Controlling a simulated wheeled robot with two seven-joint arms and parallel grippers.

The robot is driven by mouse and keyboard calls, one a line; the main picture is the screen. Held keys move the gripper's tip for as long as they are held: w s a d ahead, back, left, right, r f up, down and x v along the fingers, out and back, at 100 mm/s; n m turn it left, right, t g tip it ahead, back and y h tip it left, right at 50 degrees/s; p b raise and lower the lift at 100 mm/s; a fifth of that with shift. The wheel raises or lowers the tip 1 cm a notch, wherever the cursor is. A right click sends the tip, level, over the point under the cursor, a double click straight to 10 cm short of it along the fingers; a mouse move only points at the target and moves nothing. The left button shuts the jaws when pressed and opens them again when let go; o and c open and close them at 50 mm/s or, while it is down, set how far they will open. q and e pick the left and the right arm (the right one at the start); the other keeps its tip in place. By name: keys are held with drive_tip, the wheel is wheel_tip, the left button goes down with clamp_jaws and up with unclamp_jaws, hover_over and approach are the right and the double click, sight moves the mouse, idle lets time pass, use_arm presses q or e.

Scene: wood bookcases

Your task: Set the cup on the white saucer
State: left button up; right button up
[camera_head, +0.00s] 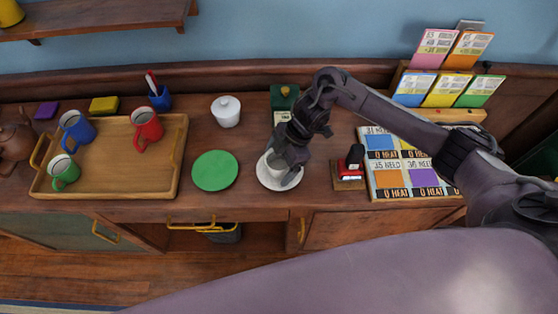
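The white saucer (263,177) lies on the wooden cabinet top, right of the green saucer. A pale cup (274,163) is at the white saucer, partly hidden by my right gripper. It looks upright and over the saucer's middle; I cannot tell whether its base touches. My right gripper (283,170) points down at the cup, with a dark finger by its right side. The finger gap is mostly hidden, so I cannot tell whether it grips the cup. My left gripper is not in view.
A green saucer (214,171) lies to the left. A wooden tray (112,190) holds red, blue and green mugs. A red and black stamp (349,166) and cards (413,190) lie to the right.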

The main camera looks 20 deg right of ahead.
drive_tip(key=shift+r, duration=0.3)
drive_tip(key=shift+d+r, duration=0.2)
drive_tip(key=shift+r, duration=0.1)
drive_tip(key=v, duration=1.1)
drive_tip(key=shift+s, duration=0.1)
